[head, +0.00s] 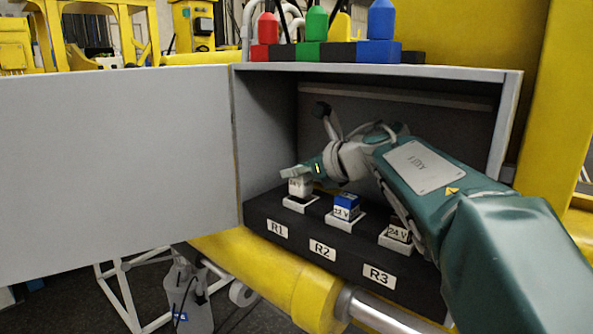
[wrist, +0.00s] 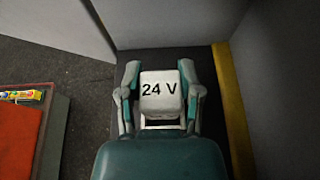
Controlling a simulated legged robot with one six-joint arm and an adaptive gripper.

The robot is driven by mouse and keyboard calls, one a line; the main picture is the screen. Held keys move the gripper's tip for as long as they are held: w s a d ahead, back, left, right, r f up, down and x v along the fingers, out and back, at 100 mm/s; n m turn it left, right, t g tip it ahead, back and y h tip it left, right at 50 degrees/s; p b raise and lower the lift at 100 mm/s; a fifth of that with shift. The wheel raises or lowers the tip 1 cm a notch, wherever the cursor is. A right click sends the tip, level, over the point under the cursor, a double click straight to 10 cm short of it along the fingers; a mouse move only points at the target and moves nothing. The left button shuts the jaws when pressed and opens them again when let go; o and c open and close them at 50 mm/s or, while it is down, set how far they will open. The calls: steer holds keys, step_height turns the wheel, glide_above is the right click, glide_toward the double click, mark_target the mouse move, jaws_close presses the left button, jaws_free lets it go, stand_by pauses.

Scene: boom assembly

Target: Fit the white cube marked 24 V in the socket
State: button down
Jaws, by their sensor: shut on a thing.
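The white cube marked 24 V (wrist: 160,92) sits between the two fingers of my gripper (wrist: 159,80) in the wrist view, its label facing the camera. In the head view my gripper (head: 301,174) reaches into the open cabinet and holds the white cube (head: 299,187) upright over the white socket at R1 (head: 300,205). A dark strip shows between the cube's lower edge and the socket's front rim. I cannot tell how deep the cube sits in it. My fingers hide part of the cube's top.
A blue cube (head: 346,206) sits in the R2 socket and a dark cube marked 24 V (head: 398,231) in the R3 socket, close to my arm. The cabinet door (head: 115,165) stands open at left. Red, green and blue lamps (head: 317,25) stand on top.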

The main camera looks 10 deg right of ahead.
steer(key=shift+s+f, duration=0.1)
steer(key=shift+f, duration=0.9)
stand_by(0.7)
